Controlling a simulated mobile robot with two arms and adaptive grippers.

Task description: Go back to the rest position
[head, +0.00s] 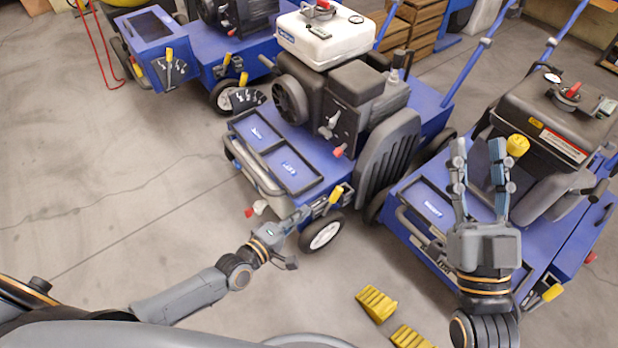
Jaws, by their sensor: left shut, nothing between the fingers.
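My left gripper (299,218) reaches in from the lower left. It is shut with nothing in it, in front of the middle blue machine (290,165) near its front wheel. My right gripper (478,150) points up the picture over the right blue machine (425,205). Its two fingers stand apart with a gap between them, and nothing is held. A yellow cap (517,145) on the right machine shows just beside its right finger; I cannot tell whether they touch. My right gripper hides part of the right machine's front deck.
Yellow wedge blocks (376,304) lie on the floor between my arms. A third blue machine (150,30) stands at the upper left, with a red hose or cable (98,45) beside it. Wooden crates (425,22) stand behind. The concrete floor (100,170) at left is clear.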

